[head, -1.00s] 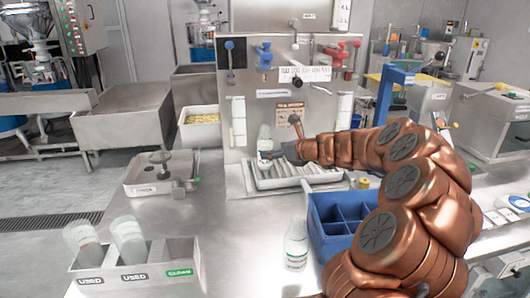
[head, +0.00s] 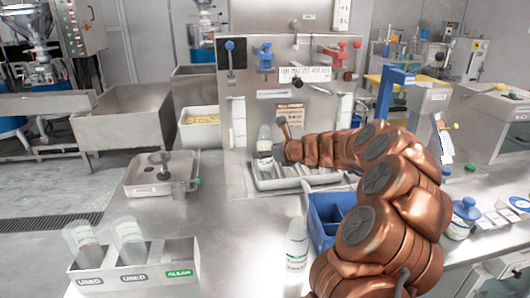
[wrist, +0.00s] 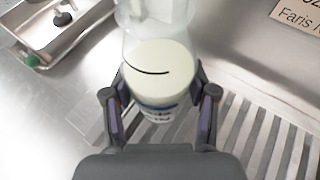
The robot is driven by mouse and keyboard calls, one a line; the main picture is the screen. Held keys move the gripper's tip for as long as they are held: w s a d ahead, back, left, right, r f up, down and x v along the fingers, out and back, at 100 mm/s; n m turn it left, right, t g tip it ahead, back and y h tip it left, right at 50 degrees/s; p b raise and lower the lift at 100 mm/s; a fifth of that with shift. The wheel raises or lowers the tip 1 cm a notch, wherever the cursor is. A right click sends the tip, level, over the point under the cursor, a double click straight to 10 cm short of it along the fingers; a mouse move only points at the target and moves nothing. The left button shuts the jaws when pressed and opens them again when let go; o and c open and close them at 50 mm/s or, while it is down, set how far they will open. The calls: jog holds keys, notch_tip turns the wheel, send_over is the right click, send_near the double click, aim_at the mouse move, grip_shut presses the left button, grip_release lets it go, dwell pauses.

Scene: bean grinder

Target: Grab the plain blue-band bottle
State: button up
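A clear bottle with white contents (head: 264,138) stands at the slatted tray of the steel machine in the head view. In the wrist view the bottle (wrist: 160,70) fills the centre, and a label with a blue band shows low on it. My gripper (wrist: 159,95) has one finger on each side of the bottle. The fingers look open around it; whether they touch it is not clear. In the head view my gripper (head: 281,152) reaches the bottle from the right, at about the height of its lower half.
A similar bottle (head: 297,245) stands on the front counter beside a blue divided crate (head: 325,222). Two bottles lean in a steel bin (head: 135,279) marked USED and CLEAN at front left. A slatted tray (head: 300,181) lies under my gripper.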

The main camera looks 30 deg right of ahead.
jog(key=c, duration=0.9)
